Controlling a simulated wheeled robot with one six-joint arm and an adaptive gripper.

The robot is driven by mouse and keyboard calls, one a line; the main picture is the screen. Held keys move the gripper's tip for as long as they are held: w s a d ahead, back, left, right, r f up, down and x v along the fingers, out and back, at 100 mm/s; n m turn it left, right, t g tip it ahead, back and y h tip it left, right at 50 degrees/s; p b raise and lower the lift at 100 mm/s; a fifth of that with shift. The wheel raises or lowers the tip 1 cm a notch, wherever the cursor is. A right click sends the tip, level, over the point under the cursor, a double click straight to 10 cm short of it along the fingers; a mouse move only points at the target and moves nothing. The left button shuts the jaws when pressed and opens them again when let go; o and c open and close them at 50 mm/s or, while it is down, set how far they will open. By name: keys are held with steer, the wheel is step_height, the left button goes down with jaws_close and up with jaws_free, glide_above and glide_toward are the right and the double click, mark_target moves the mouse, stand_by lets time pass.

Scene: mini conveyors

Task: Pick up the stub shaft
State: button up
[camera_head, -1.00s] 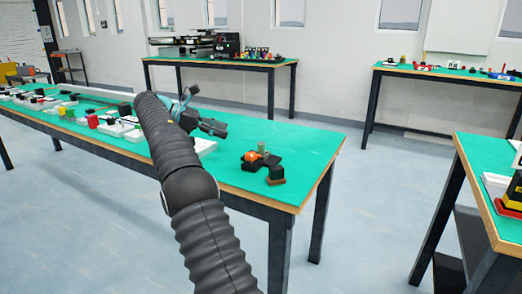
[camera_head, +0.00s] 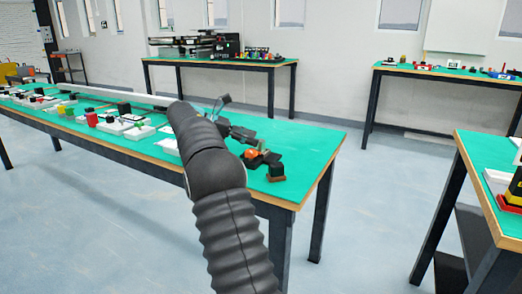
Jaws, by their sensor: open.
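A small black fixture (camera_head: 272,158) with an orange round part (camera_head: 252,154) sits near the right end of the long green table. A small grey upright cylinder, likely the stub shaft (camera_head: 262,147), stands at this fixture and is now partly hidden by my gripper. My gripper (camera_head: 250,137) is open, just above and left of the cylinder. It looks empty. The picture is too small to tell whether a finger touches the cylinder.
A dark block with a brown base (camera_head: 276,173) sits close in front of the fixture. White trays and several small coloured parts line the left of the long green table (camera_head: 312,150). Its right end is clear. Other tables stand behind and to the right.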

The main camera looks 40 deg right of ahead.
mark_target(261, 140)
steer(key=shift+x, duration=1.95)
steer(key=shift+a, duration=0.1)
jaws_close()
